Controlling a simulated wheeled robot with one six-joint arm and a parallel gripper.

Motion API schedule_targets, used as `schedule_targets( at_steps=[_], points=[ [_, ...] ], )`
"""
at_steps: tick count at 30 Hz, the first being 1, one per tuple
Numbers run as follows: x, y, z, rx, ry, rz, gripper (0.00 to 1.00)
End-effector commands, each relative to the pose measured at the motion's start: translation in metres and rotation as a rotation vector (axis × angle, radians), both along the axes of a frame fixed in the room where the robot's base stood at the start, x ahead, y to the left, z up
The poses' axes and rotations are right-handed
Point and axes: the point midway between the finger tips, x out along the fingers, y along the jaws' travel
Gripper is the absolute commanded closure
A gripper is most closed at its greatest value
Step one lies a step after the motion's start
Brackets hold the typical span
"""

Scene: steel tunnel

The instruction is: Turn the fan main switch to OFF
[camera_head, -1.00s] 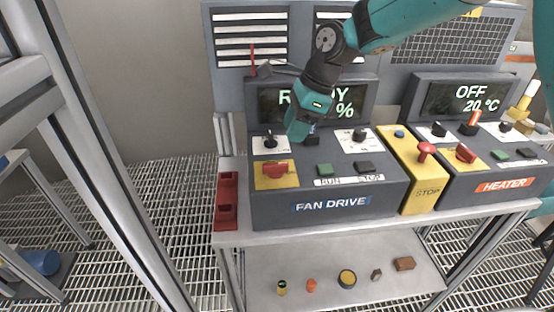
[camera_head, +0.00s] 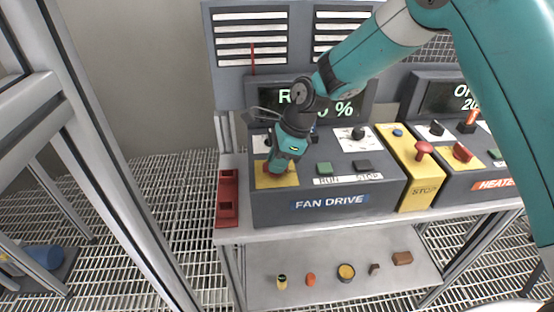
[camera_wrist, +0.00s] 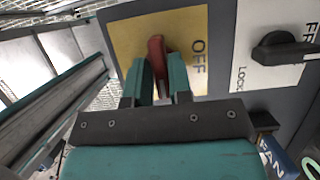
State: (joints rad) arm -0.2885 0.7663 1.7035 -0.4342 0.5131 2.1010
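The fan main switch is a red handle (camera_wrist: 156,48) on a yellow plate (camera_wrist: 120,30) at the left of the fan drive panel (camera_head: 330,203). The word OFF shows beside it in the wrist view. In the head view my gripper (camera_head: 273,168) is over the plate (camera_head: 280,181) and hides most of the handle. In the wrist view my gripper's teal fingers (camera_wrist: 161,82) stand on either side of the red handle. The gap is narrow, and I cannot tell whether they press on it. The handle's far end shows beyond the fingertips.
A black selector (camera_wrist: 285,47) on a white plate is close by. Green RUN (camera_head: 324,168) and black STOP (camera_head: 362,165) buttons are to the right, then a red emergency button (camera_head: 423,150) on a yellow box. A red bracket (camera_head: 228,195) is left of the panel.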

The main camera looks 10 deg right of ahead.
Motion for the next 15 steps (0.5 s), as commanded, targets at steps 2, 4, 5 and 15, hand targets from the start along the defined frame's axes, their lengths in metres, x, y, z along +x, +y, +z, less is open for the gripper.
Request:
schedule_targets(
  at_steps=[2,4,5,15],
  points=[
    [0.0,-0.0001,0.0002,0.0,0.0,0.0,0.99],
    [-0.0001,-0.0001,0.0002,0.0,0.0,0.0,1.0],
    [-0.0001,-0.0001,0.0002,0.0,0.0,0.0,1.0],
    [0.0003,-0.0003,0.0012,0.0,0.002,0.058,1.0]
  ],
)
